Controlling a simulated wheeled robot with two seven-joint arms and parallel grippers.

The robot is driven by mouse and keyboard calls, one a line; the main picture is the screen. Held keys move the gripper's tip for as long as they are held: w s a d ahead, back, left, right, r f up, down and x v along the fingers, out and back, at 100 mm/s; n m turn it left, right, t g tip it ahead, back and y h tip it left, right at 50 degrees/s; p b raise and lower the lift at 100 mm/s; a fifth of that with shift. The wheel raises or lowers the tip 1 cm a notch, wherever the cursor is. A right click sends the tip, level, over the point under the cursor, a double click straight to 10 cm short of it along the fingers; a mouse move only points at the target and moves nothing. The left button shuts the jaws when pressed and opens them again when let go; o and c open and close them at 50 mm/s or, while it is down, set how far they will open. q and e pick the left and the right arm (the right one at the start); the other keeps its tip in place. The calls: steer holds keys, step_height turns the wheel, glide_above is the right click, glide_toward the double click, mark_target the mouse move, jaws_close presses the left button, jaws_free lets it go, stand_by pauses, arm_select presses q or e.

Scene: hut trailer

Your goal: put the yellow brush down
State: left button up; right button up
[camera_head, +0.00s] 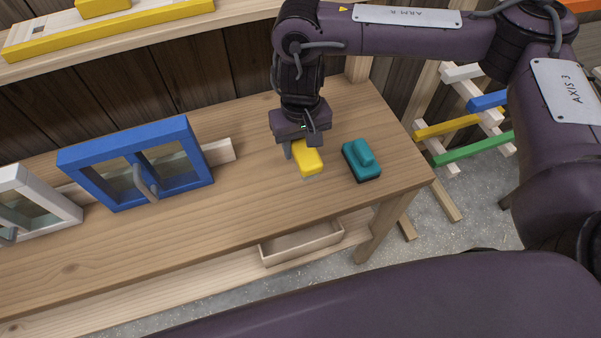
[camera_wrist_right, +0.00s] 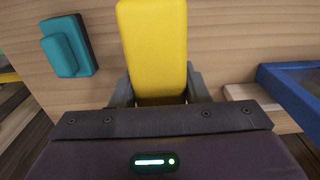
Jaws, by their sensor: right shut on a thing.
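The yellow brush (camera_head: 308,158) is at the right part of the wooden table (camera_head: 240,215), under my right gripper (camera_head: 300,150). My right gripper is shut on the brush, with a finger on each side of it. In the right wrist view the brush (camera_wrist_right: 153,45) fills the top middle, between the two fingers (camera_wrist_right: 158,92). I cannot tell whether its underside touches the table top. My left gripper is not in view.
A teal brush-like block (camera_head: 361,161) lies just right of the yellow brush, near the table's right edge. A blue window frame (camera_head: 138,165) and a white frame (camera_head: 62,205) stand to the left. Bare table lies in front of the brush.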

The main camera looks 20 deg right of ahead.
steer(key=f, duration=0.5)
steer(key=f+b, duration=0.1)
steer(key=f, duration=0.1)
steer(key=shift+s+d+f, duration=0.15)
steer(key=shift+d+f, duration=0.1)
steer(key=shift+f, duration=0.15)
step_height(320, 180, down, 3)
steer(key=shift+f+b, duration=0.2)
steer(key=shift+b, duration=0.4)
steer(key=shift+f, duration=0.25)
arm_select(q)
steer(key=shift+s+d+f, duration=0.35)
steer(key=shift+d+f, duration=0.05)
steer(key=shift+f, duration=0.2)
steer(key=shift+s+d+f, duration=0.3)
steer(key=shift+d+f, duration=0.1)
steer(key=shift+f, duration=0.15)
arm_select(e)
steer(key=o, duration=1.1)
steer(key=shift+f, duration=0.1)
steer(key=shift+c, duration=0.2)
